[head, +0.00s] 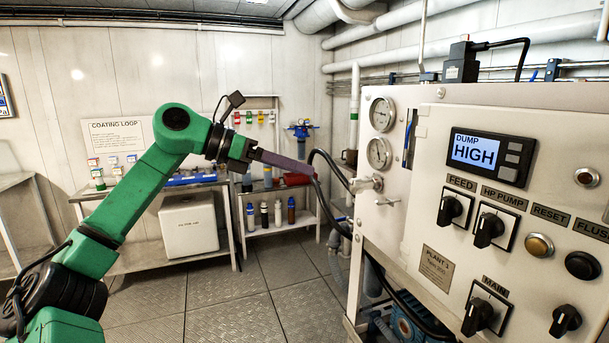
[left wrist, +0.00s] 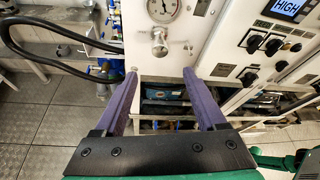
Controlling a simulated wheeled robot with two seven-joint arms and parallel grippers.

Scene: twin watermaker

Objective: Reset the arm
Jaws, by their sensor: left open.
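My left arm (head: 150,185) is green and reaches from the lower left toward the white machine panel. My left gripper (head: 311,172) has purple fingers and is held in the air, left of the silver valve knob (head: 367,183). In the left wrist view the fingers of my left gripper (left wrist: 160,76) are wide apart with nothing between them. The valve knob (left wrist: 160,43) shows beyond the fingertips there, apart from them. My right gripper is not in view.
The control panel (head: 437,265) carries a display (head: 488,153) reading "DUMP HIGH", switches and buttons. Two gauges (head: 380,114) sit above the valve knob. A black hose (head: 335,168) loops near my gripper. Shelves with bottles stand behind; the floor (head: 235,320) in front is clear.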

